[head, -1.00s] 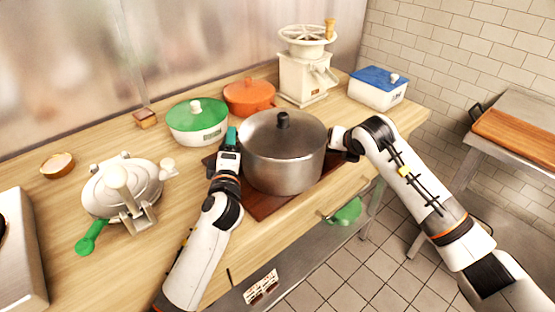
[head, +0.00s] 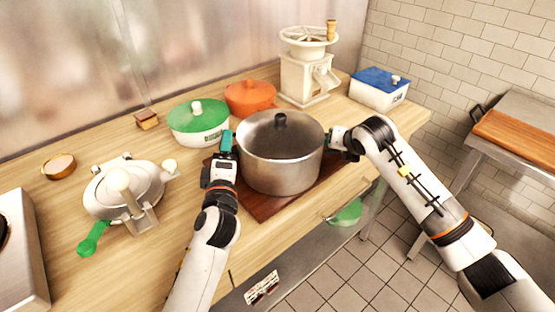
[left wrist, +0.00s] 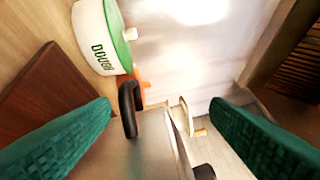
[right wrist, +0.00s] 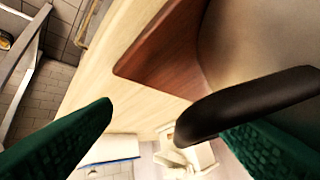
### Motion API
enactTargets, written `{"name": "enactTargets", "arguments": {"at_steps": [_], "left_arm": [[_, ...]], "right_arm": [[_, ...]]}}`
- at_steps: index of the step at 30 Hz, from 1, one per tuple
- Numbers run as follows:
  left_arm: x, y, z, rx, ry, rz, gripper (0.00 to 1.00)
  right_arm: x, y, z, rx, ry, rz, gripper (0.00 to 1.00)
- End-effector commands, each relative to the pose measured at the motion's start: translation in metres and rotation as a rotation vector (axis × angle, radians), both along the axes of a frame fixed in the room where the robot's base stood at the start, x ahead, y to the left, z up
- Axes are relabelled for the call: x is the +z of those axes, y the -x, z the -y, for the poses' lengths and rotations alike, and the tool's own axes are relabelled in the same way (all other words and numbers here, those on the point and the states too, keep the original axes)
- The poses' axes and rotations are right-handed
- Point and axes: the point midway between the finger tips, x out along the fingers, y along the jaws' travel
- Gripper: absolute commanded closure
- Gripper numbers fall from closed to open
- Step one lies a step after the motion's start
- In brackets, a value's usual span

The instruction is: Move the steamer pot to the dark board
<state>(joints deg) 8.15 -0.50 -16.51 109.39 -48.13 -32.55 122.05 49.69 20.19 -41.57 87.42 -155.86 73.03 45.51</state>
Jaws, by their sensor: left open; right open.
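The steamer pot (head: 281,162) is a grey metal pot with a black-knobbed lid. It stands upright on the dark red-brown board (head: 265,207), whose edges show to its left, front and right. My left gripper (head: 226,142) is open just left of the pot; in the left wrist view a black side handle (left wrist: 131,108) shows between its spread green fingers. My right gripper (head: 340,143) is at the pot's right side, its fingers mostly hidden in the head view. In the right wrist view its fingers are apart, and a black handle (right wrist: 245,105) crosses in front of the right finger.
A green-lidded dough pot (head: 198,122) and an orange pot (head: 250,97) stand close behind. A grinder (head: 308,68) and blue-lidded box (head: 379,88) are at the back right. A white press (head: 125,190) is at left. The counter's front edge is close to the board.

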Motion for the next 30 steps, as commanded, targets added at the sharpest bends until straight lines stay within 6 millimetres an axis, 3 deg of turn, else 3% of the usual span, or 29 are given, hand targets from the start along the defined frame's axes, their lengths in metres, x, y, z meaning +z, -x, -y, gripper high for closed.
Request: {"name": "enactTargets", "arguments": {"at_steps": [11,24,30], "left_arm": [[0.0,0.0,0.0,0.0,0.0,0.0,0.29],[0.0,0.0,0.0,0.0,0.0,0.0,0.29],[0.0,0.0,0.0,0.0,0.0,0.0,0.29]], "right_arm": [[0.008,0.007,0.0,0.004,-0.002,0.004,0.31],[0.066,0.069,0.013,0.002,-0.001,0.005,0.31],[0.081,0.085,0.016,0.001,-0.002,0.003,0.31]]}}
